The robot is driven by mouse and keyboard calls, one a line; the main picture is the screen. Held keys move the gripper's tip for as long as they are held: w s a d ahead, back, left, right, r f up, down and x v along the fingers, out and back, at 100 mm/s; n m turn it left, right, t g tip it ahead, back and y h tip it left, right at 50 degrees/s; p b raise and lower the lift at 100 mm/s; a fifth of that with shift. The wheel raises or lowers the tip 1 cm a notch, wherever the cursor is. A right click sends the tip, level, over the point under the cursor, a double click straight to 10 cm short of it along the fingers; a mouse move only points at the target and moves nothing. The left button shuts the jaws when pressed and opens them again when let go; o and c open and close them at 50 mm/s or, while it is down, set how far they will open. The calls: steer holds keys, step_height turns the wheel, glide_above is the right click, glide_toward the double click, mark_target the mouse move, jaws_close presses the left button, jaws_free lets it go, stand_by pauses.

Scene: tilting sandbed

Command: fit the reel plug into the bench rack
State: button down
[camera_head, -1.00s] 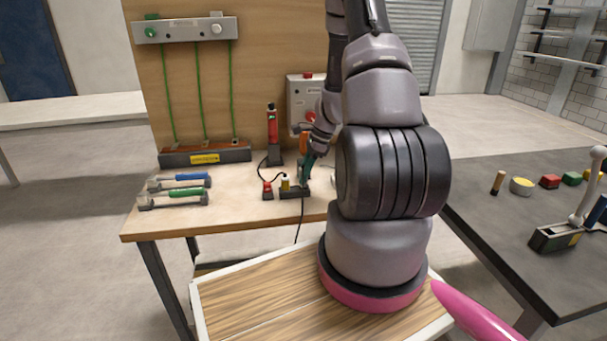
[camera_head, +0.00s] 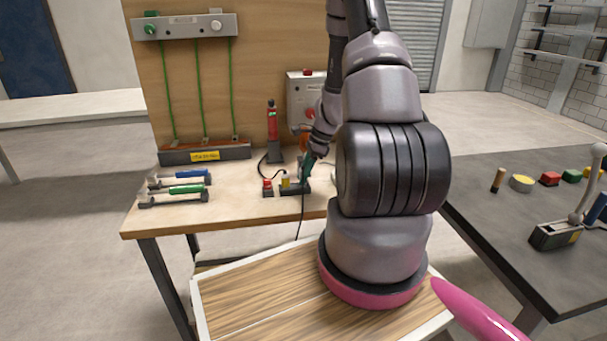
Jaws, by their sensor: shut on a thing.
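The bench rack (camera_head: 291,190) is a low dark block near the front of the wooden bench. A yellow plug (camera_head: 285,182) stands upright in it, and a red plug (camera_head: 267,185) is at its left end. My gripper (camera_head: 306,177) points down at the rack's right end, shut on a small dark piece that I take for the reel plug. That plug is mostly hidden by the fingers, and I cannot tell whether it is seated or just above the rack. A black cord (camera_head: 299,222) hangs from there over the bench's front edge.
A red bottle-shaped tool (camera_head: 272,130) stands behind the rack, and a grey box (camera_head: 303,97) with a red button is on the back panel. Blue and green handled tools (camera_head: 185,190) lie to the left. Bare bench top (camera_head: 235,210) lies in front of them.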

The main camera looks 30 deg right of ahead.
steer(key=shift+f, duration=0.5)
steer(key=shift+c, duration=0.2)
jaws_free()
steer(key=shift+r, duration=0.1)
steer(key=shift+r, duration=3.9)
